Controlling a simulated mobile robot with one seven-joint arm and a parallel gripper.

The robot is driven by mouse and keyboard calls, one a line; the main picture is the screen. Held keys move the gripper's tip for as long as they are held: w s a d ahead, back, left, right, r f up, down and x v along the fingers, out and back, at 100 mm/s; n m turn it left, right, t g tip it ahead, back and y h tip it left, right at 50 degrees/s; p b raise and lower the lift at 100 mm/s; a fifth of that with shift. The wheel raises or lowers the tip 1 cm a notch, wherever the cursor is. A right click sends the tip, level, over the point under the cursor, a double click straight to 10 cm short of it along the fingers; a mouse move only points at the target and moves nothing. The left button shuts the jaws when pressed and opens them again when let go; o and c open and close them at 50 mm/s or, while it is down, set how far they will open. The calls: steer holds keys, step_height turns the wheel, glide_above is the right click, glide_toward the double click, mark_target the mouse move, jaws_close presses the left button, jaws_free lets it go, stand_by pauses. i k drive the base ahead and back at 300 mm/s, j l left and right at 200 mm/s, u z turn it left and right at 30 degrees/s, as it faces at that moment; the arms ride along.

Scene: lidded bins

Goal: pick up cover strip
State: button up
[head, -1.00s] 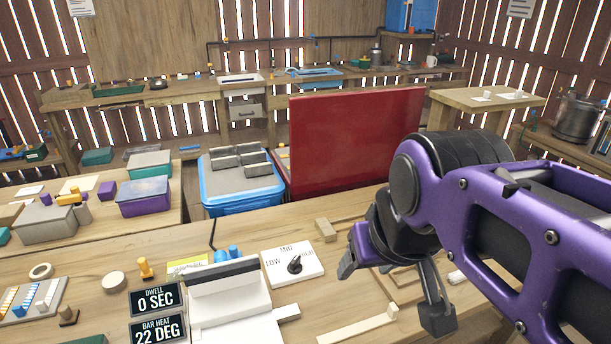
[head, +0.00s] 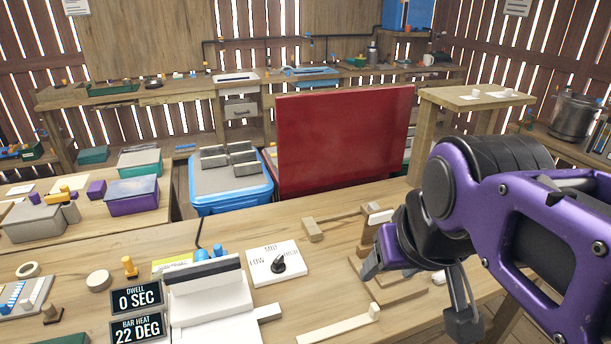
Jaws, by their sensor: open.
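A long pale strip (head: 342,324) with a small raised block at its right end lies flat on the bench (head: 250,325) at the front; it may be the cover strip, but I cannot tell for sure. A dark grey strip (head: 203,271) also runs along the top of the white sealer (head: 212,300) to its left. My gripper (head: 416,294) is open, its fingers spread and pointing down, with nothing seen between them. It is to the right of the pale strip, apart from it in the picture. Its height above the bench is unclear.
A wooden stand (head: 366,238) with a white-tipped bar is just left of my gripper. A dial plate (head: 274,262) and two displays (head: 136,298) flank the sealer. A red panel (head: 345,138) and blue-rimmed bin (head: 232,200) stand behind the bench.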

mark_target(328, 331)
steer(key=u, duration=1.4)
steer(key=k+l+z, duration=0.1)
steer(key=z, duration=0.35)
steer(key=l+z, duration=0.45)
steer(key=k+l+u, duration=0.25)
steer(key=u, duration=0.2)
steer(key=i+j+z, duration=0.25)
steer(key=z, duration=0.2)
